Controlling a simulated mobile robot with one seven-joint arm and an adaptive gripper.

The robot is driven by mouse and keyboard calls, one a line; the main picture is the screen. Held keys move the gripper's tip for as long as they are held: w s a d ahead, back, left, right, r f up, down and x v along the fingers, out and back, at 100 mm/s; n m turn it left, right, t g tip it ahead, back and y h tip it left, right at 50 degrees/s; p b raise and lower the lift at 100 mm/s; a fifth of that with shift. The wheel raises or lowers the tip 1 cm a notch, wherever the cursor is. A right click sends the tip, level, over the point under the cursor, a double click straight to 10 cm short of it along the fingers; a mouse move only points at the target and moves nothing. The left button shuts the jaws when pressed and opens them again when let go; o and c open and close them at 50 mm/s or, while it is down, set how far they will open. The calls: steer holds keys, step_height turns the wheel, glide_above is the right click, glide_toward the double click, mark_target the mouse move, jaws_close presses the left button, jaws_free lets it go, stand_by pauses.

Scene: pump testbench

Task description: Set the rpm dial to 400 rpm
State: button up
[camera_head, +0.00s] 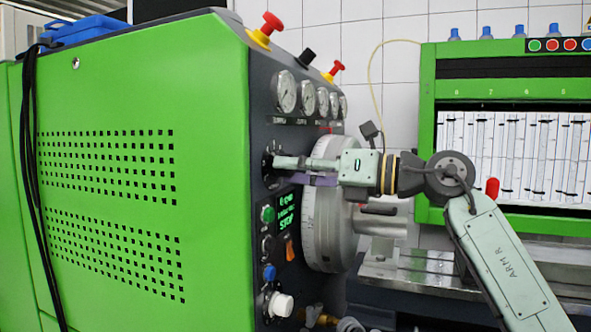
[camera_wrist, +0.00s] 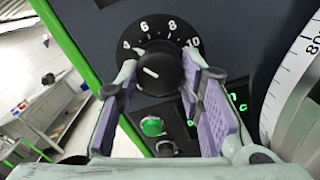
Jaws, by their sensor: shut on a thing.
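The rpm dial is a round black knob (camera_wrist: 160,70) on the dark panel, with a white scale showing 4, 6, 8 and 10. Its short white line points left and slightly up, to below the 4; the lower part of the scale is hidden. My gripper (camera_wrist: 161,76) has one purple-padded finger on each side of the knob and is shut on it. In the head view, my gripper (camera_head: 279,163) reaches the panel from the right, and its fingers largely cover the dial.
A lit green display (camera_head: 287,213) below the dial reads STOP on its bottom line. A green button (camera_wrist: 152,126) sits under the dial. A large graduated metal wheel (camera_head: 325,225) stands close to my gripper's right. Pressure gauges (camera_head: 286,92) sit above.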

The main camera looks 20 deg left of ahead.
steer(key=shift+n, duration=0.6)
steer(key=o, duration=1.2)
steer(key=shift+c, duration=0.2)
steer(key=shift+d, duration=0.1)
steer(key=d, duration=1.1)
steer(key=shift+d, duration=0.4)
steer(key=shift+s+f, duration=0.1)
steer(key=shift+f, duration=0.05)
